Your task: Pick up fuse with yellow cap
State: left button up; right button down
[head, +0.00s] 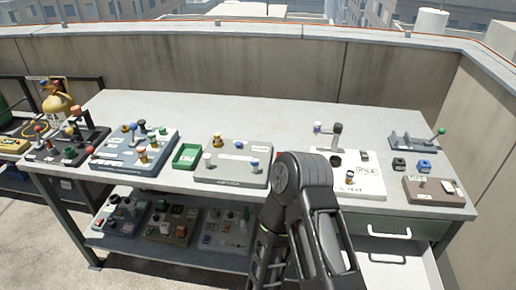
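The blue-grey board (108,158) also carries blue, green and dark-capped parts. My black arm rises in front of the bench at centre right and hides part of the bench front. Neither gripper's fingers can be made out in the head view.
A green tray (186,156) lies between the blue-grey board and a grey board (230,180). A white board (372,187) with a dark lever and a brown board (420,194) stand at right. A drawer (395,262) is open below. The bench's back strip is clear.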

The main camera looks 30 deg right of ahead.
aim_at(217, 135)
jog(key=i+j+z, duration=0.15)
jog(key=i, duration=0.3)
jog(key=i+j+z, duration=0.15)
jog(key=i+j, duration=0.25)
jog(key=i, duration=0.05)
